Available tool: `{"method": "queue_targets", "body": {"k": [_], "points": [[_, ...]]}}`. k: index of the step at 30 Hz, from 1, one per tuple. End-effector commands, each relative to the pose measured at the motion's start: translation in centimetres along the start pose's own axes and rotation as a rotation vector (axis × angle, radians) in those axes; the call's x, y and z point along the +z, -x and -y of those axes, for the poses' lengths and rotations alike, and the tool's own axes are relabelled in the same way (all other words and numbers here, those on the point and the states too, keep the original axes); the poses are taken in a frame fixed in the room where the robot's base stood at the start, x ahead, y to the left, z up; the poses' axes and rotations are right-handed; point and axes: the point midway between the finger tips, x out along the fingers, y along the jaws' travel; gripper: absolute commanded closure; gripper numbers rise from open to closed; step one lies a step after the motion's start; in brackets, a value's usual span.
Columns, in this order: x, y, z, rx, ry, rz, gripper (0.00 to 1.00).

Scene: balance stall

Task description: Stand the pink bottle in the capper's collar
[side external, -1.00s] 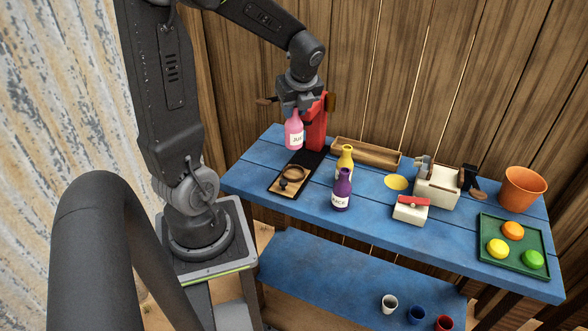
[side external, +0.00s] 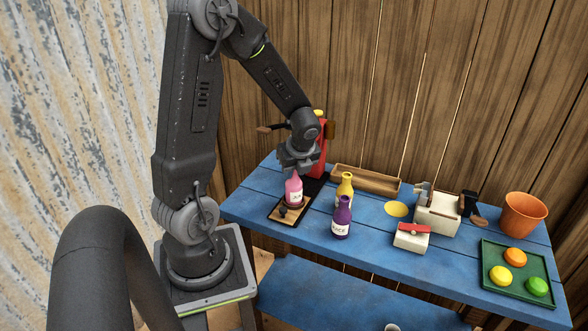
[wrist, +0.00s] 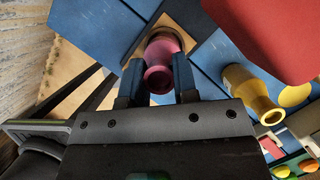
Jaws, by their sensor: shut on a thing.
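The pink bottle (side external: 294,190) is upright at the capper's wooden base board (side external: 276,215), over the place of the round collar, which it hides in the side view. My gripper (side external: 296,170) is shut on the bottle's upper part from above. In the wrist view the bottle (wrist: 160,60) sits between the two fingers (wrist: 157,85), with the board behind it. I cannot tell whether its bottom is inside the collar or just above it. The capper's red column (side external: 321,160) stands right behind my gripper.
A yellow bottle (side external: 345,187) and a purple bottle (side external: 342,218) stand close to the right of the capper. A wooden tray (side external: 365,180) lies at the back. Further right are a white box with a red top (side external: 411,237), an orange pot (side external: 523,214) and a green tray (side external: 490,270).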

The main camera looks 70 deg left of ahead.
Motion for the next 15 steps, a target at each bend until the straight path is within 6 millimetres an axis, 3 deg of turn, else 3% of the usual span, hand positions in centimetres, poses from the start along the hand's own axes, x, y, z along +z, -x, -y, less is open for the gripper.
{"method": "queue_targets", "body": {"k": [3,4,12,15], "points": [[-0.1,-0.25,0.02,0.0,0.001,0.0,1.0],[-0.13,-0.3,0.0,0.001,0.001,0.0,0.72],[-0.11,-0.26,0.0,0.0,0.001,0.0,0.47],[-0.1,-0.26,0.0,0.0,0.001,0.0,0.47]]}}
